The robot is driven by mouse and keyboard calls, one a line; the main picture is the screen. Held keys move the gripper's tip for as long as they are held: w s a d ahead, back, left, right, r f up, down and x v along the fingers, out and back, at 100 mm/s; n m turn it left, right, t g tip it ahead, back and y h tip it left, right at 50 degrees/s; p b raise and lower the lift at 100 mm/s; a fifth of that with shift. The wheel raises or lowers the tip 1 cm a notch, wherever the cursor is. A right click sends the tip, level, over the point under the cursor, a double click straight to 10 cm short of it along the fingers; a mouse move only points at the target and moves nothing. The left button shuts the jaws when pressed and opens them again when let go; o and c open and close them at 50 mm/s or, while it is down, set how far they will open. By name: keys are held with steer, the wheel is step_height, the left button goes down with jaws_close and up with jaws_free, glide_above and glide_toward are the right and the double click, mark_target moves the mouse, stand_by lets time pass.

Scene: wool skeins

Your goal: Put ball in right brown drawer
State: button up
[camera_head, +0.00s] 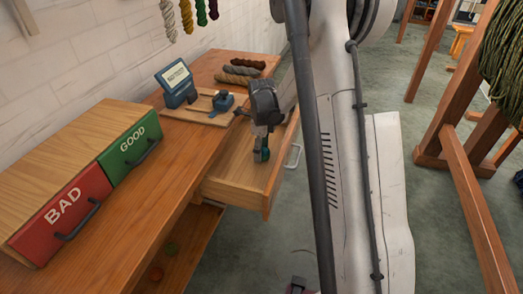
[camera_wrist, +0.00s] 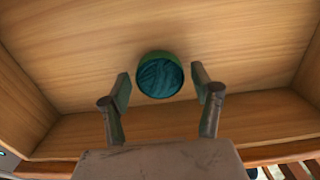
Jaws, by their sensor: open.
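A brown wooden drawer (camera_head: 228,187) stands pulled out from the table in the head view. Its bare floor and walls (camera_wrist: 22,105) fill most of the wrist view. A teal ball with a green edge (camera_wrist: 160,76) is inside the drawer area, between and just beyond my fingertips in the wrist view. My gripper (camera_head: 262,148) points down into the drawer in the head view. In the wrist view my gripper (camera_wrist: 164,88) is open, with a gap between each finger and the ball. In the head view the ball is largely hidden by my gripper.
Red BAD (camera_head: 62,212) and green GOOD (camera_head: 128,147) drawer fronts are at the left. A small screen device (camera_head: 177,84) and several wool skeins (camera_head: 240,70) lie on the table (camera_head: 150,215). A wooden frame (camera_head: 450,150) stands at the right.

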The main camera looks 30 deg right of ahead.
step_height(320, 180, up, 12)
steer(key=p, duration=0.2)
steer(key=s+a+r+n+t, duration=0.2)
steer(key=s+a+r+n, duration=0.3)
steer(key=a+r+n, duration=0.15)
steer(key=s+a+r+n+t, duration=0.2)
steer(key=s+a+n, duration=0.4)
steer(key=s+n, duration=0.4)
steer(key=s+a+r+n+t, duration=0.3)
steer(key=s+a+r+n, duration=0.1)
steer(key=s+n, duration=0.7)
steer(key=shift+s+a+r, duration=0.25)
steer(key=shift+s+a, duration=0.25)
steer(key=shift+a, duration=0.4)
